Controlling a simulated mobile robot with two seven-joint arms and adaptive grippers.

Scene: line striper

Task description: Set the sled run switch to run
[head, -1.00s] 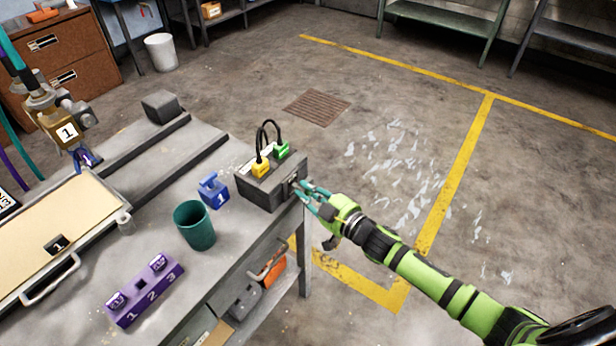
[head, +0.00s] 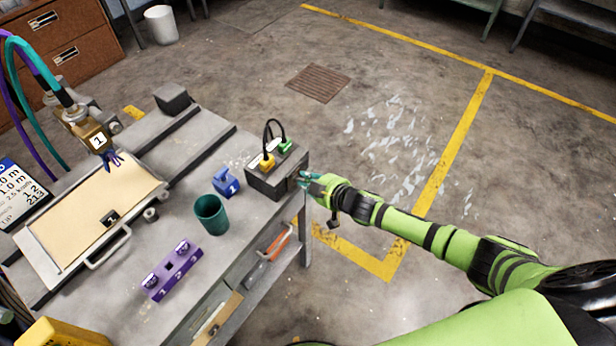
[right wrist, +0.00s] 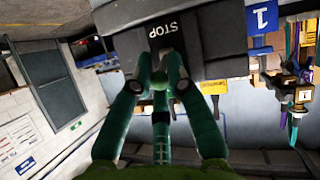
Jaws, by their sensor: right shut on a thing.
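The dark grey control box (head: 263,186) sits at the table's right corner, with a yellow and a green plug on top. The sled run switch is on its right end face, mostly hidden by my fingers. My right gripper (head: 305,181) reaches in from the right and is shut on the switch at that face. In the right wrist view, the teal fingertips (right wrist: 160,84) close around a small part in front of the box. A white STOP label (right wrist: 163,29) shows just beyond them; no RUN label can be read. My left gripper is not in view.
On the grey table are a blue block marked 1 (head: 226,183), a teal cup (head: 211,216) and a purple numbered holder (head: 172,269). A sprayer marked 1 (head: 97,139) hangs over the tan panel (head: 75,220). The floor right of the table is clear.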

